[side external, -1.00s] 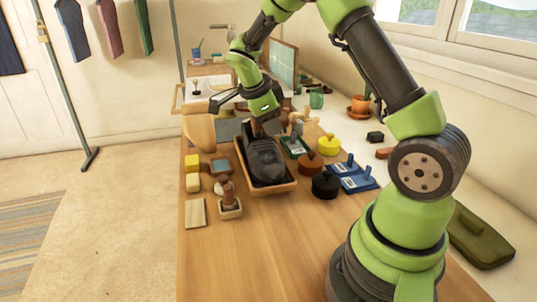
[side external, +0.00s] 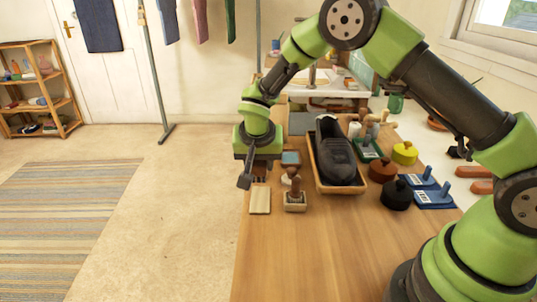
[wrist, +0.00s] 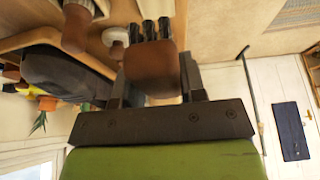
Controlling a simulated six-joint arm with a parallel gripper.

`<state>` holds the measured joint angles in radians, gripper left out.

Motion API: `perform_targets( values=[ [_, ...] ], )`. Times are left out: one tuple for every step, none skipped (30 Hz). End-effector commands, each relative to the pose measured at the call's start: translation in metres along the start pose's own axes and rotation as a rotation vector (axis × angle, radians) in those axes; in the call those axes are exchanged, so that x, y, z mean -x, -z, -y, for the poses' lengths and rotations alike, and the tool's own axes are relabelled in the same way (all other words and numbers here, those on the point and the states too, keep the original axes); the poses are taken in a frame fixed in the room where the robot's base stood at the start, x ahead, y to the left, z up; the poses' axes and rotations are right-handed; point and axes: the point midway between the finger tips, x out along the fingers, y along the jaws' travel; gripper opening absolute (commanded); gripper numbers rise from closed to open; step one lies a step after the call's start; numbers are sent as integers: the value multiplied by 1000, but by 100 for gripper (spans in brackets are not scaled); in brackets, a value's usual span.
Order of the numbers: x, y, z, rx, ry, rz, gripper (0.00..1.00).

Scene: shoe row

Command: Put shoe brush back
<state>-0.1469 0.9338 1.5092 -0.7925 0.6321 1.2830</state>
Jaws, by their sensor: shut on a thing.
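My gripper (side external: 258,177) is at the left edge of the table. In the wrist view my gripper (wrist: 152,85) is shut on the shoe brush (wrist: 150,68), a brown wooden body with black bristle tufts at its far end. In the side view the brush is mostly hidden behind the gripper. A dark shoe (side external: 337,158) lies in a wooden tray (side external: 341,190) to the right of the gripper. The shoe also shows at the left of the wrist view (wrist: 62,75).
A brown-handled tool stands in a small wooden holder (side external: 294,205). A flat pale wooden block (side external: 260,200) lies beside it, and a blue-topped block (side external: 290,158) behind. Yellow (side external: 404,154), brown (side external: 383,169) and black (side external: 397,196) knobbed pots stand right of the tray. The front table is clear.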

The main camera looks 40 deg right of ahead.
Motion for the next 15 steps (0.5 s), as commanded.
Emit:
perform_targets(
  values=[
    [0, 0, 0, -2, 0, 0, 8],
    [0, 0, 0, -2, 0, 0, 8],
    [0, 0, 0, -2, 0, -1, 8],
    [0, 0, 0, -3, 0, -1, 8],
    [-1, 0, 0, -3, 0, -1, 8],
    [-2, -1, 0, -3, -1, -1, 8],
    [-3, -1, -1, -3, -1, -1, 8],
    [-5, -2, -1, -3, -2, -1, 8],
    [-8, -3, -1, -2, -2, -1, 8],
    [-10, -4, -1, -3, -3, -1, 8],
    [-13, -5, -1, -3, -4, 0, 8],
    [-17, -7, -1, -2, -3, 0, 8],
    [-20, -8, -1, -3, -3, 1, 8],
    [-24, -10, -1, -2, -4, 1, 8],
    [-28, -12, -1, -3, -4, 1, 8]
  ],
)
